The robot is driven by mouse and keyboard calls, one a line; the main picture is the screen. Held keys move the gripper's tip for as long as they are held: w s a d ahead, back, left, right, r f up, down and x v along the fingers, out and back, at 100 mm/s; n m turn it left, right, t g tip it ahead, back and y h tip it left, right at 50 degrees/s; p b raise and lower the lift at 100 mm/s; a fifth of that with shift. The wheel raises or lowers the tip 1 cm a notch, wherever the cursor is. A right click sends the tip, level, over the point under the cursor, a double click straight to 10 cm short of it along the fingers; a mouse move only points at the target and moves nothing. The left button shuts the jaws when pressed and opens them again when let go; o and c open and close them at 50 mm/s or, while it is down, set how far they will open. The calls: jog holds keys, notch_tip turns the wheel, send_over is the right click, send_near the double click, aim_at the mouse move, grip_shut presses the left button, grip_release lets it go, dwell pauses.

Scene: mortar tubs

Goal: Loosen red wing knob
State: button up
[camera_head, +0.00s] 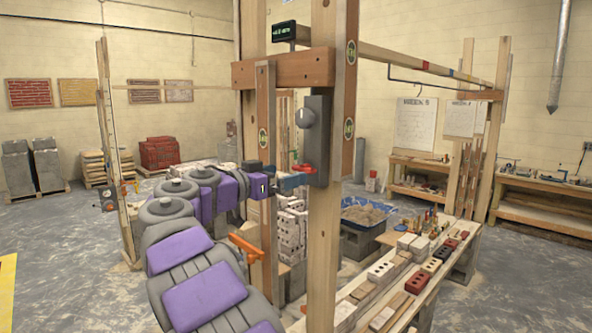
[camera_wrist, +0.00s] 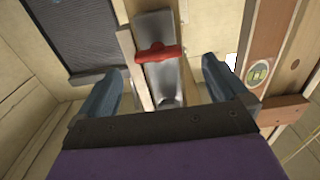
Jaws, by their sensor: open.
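The red wing knob (camera_wrist: 158,52) sits on a grey metal bracket (camera_wrist: 168,85) in the wrist view, ahead of my gripper. In the head view the red wing knob (camera_head: 303,168) shows at the lower end of the dark grey bracket on the wooden frame. My gripper (camera_wrist: 161,90) is open, with one blue-grey finger on each side of the bracket. The knob lies between the finger lines, slightly beyond the tips, and nothing is held. In the head view my gripper (camera_head: 296,181) is just below and left of the knob; its fingers are partly hidden by the post.
A wooden post (camera_head: 331,210) stands close in front, right of my arm. An orange clamp (camera_head: 246,246) sticks out by the frame.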

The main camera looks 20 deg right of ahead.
aim_at(300, 170)
jog(key=x, duration=0.6)
jog(key=shift+s+p, duration=0.15)
jog(key=shift+p, duration=0.2)
jog(key=shift+a, duration=0.1)
jog(key=shift+c, duration=0.3)
jog(key=shift+c, duration=0.7)
jog(key=shift+r, duration=0.1)
jog(key=c, duration=0.9)
jog(key=shift+o, duration=0.2)
